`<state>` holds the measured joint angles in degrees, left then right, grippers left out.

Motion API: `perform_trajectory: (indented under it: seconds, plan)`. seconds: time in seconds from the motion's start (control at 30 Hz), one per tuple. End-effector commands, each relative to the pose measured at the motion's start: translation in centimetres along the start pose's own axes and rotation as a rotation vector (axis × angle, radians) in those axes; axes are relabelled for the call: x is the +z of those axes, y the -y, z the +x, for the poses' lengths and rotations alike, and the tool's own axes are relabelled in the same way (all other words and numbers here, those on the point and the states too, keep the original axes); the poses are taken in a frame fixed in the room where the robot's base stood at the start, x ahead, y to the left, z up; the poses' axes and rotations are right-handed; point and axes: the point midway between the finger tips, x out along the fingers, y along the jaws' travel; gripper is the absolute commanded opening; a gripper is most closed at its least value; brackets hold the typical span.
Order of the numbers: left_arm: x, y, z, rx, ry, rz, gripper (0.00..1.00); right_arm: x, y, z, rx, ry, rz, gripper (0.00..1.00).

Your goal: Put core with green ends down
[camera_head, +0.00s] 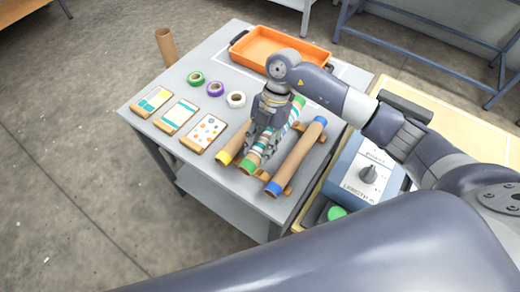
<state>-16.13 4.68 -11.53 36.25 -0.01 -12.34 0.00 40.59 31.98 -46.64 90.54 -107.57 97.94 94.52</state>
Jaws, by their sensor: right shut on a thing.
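The core with green ends (285,127) is wrapped in white, teal and striped paper. It lies lengthwise between a core with yellow ends (234,146) and a bare brown core with blue ends (298,156). My right gripper (261,146) comes down from above and is shut on the green-ended core near its front half. The wooden rack (285,188) shows under the cores. I cannot tell whether the green-ended core touches the rack or is slightly above it. My left gripper is not in view.
On the grey table (195,62) are an orange tray (262,44), several tape rolls (215,89) and several pattern cards (180,114). A brown tube (166,46) stands behind the left side.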

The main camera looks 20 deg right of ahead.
Motion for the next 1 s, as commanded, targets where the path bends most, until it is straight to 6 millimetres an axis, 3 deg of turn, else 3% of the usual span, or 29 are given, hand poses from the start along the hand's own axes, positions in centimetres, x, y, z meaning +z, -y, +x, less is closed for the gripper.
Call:
perform_trajectory:
  seconds: [0.2,0.37,0.7,0.73,0.8,1.0]
  plan:
    - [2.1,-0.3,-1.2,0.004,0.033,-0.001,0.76,0.9,0.0,2.5,-0.001,-0.002,0.002,0.1]
    - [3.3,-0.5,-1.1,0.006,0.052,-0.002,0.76,1.1,0.0,2.8,0.0,0.0,0.0,0.1]
    - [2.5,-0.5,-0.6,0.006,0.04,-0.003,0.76,1.4,0.0,3.5,-0.001,0.0,0.001,0.1]
    - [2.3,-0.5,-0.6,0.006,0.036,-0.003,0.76,1.4,0.0,3.5,0.0,0.0,0.001,0.36]
    - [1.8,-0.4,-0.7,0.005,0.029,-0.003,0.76,1.4,0.0,3.5,0.0,0.0,0.001,0.52]
    - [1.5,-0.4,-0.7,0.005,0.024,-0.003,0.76,1.4,0.0,3.5,-0.001,0.0,0.001,0.54]
